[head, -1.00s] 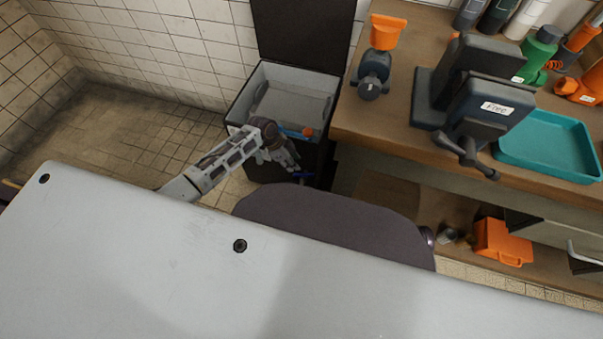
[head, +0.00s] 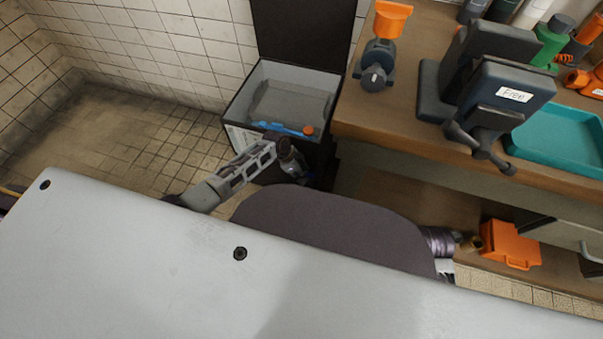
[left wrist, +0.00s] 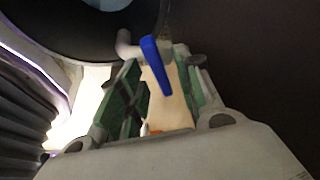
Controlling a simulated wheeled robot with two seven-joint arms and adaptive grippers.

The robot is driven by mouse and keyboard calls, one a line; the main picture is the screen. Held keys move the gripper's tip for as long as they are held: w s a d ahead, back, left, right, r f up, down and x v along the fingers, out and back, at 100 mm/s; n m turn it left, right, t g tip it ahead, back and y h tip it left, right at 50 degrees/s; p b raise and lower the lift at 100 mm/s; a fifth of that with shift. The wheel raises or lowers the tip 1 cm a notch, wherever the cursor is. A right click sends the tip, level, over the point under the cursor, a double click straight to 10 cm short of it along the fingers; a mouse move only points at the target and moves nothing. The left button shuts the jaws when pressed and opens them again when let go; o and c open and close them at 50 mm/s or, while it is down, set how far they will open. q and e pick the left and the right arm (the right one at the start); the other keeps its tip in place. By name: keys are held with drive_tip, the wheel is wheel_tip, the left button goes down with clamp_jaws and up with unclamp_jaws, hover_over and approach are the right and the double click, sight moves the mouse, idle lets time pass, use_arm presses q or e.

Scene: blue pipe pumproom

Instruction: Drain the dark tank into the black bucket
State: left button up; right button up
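The dark tank (head: 234,138) stands against the tiled wall, lid raised, its pale grey interior showing. My left gripper (head: 296,168) is low at the tank's front, small and partly shaded in the head view. In the left wrist view its green-padded fingers (left wrist: 158,88) are apart. A blue lever handle (left wrist: 155,66) on a pale pipe fitting shows at the fingertips, between the two fingers; contact cannot be told. A dark round form (left wrist: 75,25) at upper left may be the black bucket, but I cannot be sure. My right gripper is not in view.
A blue bar with an orange end (head: 283,128) lies at the tank's front edge. The wooden bench (head: 400,125) right of the tank holds a vise (head: 500,95), an orange-topped fitting (head: 378,60) and a teal tray (head: 560,140). An orange case (head: 510,245) sits below. Floor at left is clear.

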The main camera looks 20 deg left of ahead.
use_arm(q)
drive_tip(key=shift+c, duration=0.3)
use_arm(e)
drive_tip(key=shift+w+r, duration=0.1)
use_arm(q)
clamp_jaws()
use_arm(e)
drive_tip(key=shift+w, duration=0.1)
